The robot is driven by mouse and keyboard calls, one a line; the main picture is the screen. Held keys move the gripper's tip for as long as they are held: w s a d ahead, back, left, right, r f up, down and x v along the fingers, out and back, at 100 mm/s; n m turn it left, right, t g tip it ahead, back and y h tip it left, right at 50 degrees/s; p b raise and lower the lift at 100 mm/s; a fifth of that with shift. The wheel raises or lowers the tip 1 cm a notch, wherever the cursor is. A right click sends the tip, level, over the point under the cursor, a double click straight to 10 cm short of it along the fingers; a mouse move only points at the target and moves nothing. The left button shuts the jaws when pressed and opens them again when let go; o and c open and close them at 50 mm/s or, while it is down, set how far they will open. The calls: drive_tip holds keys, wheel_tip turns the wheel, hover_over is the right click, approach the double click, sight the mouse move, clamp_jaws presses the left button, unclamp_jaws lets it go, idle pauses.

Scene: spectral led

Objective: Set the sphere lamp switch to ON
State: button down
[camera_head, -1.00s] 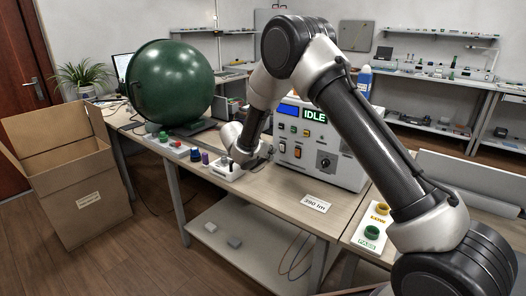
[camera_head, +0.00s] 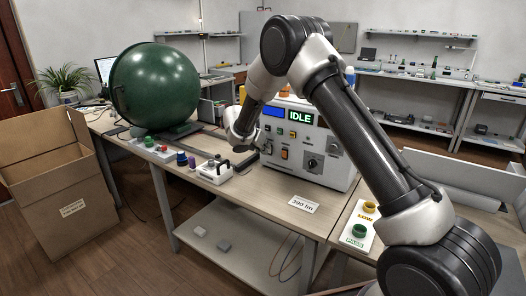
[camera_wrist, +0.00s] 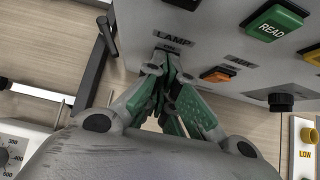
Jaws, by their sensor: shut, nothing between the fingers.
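The sphere lamp is a large dark green sphere (camera_head: 155,85) on the bench at the left in the head view. The control box (camera_head: 318,165) stands right of it, with a lit "IDLE" display. In the wrist view the "LAMP" label (camera_wrist: 176,29) is on the box's front panel, with a small line of text under it. My gripper (camera_wrist: 163,73) is shut and empty, its green-padded fingertips just below that label, at or very close to the panel. The fingers hide the lamp switch, so its position cannot be told.
The panel also carries a green "READ" button (camera_wrist: 272,29), an orange button (camera_wrist: 216,75) and a dark knob (camera_wrist: 281,102). A white fixture (camera_head: 214,172) sits on the bench left of the box. A "390 lm" card (camera_head: 303,205) lies in front, on clear bench.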

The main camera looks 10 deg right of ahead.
drive_tip(key=shift+w+d+r+g+y, duration=0.15)
drive_tip(key=shift+r+g+y, duration=0.1)
drive_tip(key=shift+g+y, duration=0.05)
drive_tip(key=shift+r, duration=0.1)
drive_tip(key=v, duration=1.4)
drive_tip(key=shift+s+a+f, duration=0.2)
drive_tip(key=shift+a+f, duration=0.05)
drive_tip(key=shift+f, duration=0.1)
